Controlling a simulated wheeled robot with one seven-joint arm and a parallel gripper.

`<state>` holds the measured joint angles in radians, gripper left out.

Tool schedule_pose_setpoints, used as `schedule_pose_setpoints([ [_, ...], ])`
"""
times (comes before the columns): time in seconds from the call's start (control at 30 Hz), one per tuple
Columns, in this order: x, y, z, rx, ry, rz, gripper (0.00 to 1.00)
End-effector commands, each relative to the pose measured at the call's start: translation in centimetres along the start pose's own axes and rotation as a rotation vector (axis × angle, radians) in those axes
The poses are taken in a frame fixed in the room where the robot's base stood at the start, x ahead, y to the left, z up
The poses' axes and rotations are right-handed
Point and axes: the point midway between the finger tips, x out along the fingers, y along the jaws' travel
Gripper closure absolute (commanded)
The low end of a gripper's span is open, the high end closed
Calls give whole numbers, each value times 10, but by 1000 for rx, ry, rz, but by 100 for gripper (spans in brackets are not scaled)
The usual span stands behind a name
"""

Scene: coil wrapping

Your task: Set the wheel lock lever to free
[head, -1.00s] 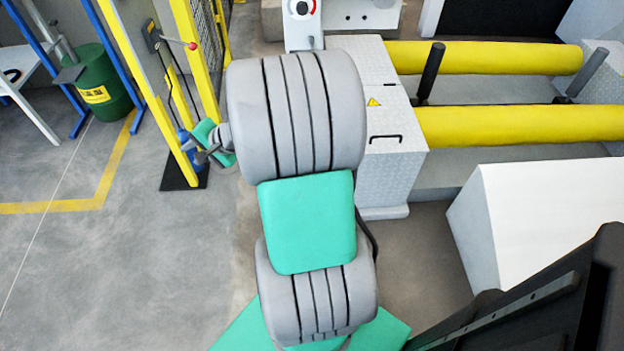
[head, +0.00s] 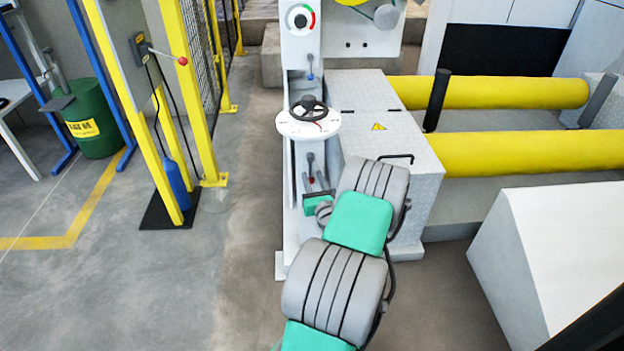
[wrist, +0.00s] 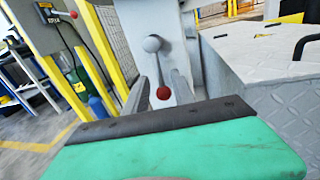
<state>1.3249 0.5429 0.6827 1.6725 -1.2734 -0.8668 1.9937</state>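A lever with a grey hub (head: 310,157) and a red knob (head: 312,181) is on the lower front of the white machine column; I take it as the wheel lock lever, though no label is readable. It points downward. In the wrist view, its grey hub (wrist: 152,44) is above and its red knob (wrist: 163,92) lies between my finger outlines. My gripper (head: 317,184) points at the column, its fingers apart on either side of the knob. The wrist view also shows my gripper (wrist: 162,88) open, with no clear contact. The green pad hides the finger bases.
A black handwheel (head: 308,103) on a white disc sits above the lever, with a blue-knobbed lever (head: 310,76) higher up. A grey textured cabinet (head: 385,125) stands close right. A yellow post holds a red-knobbed lever (head: 182,60) at left.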

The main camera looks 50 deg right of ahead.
Motion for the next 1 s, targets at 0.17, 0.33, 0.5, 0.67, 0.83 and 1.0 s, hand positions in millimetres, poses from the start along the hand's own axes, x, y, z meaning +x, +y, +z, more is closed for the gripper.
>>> schedule_pose_setpoints([
  [0.17,14,0,0,-1,-1,-1,69],
  [0.33,14,0,0,-2,-1,-1,69],
  [0.5,14,0,0,-2,0,0,82],
  [0.67,14,0,0,-2,0,0,95],
  [0.83,14,0,0,-2,0,0,100],
  [1.0,14,0,0,-2,0,0,100],
])
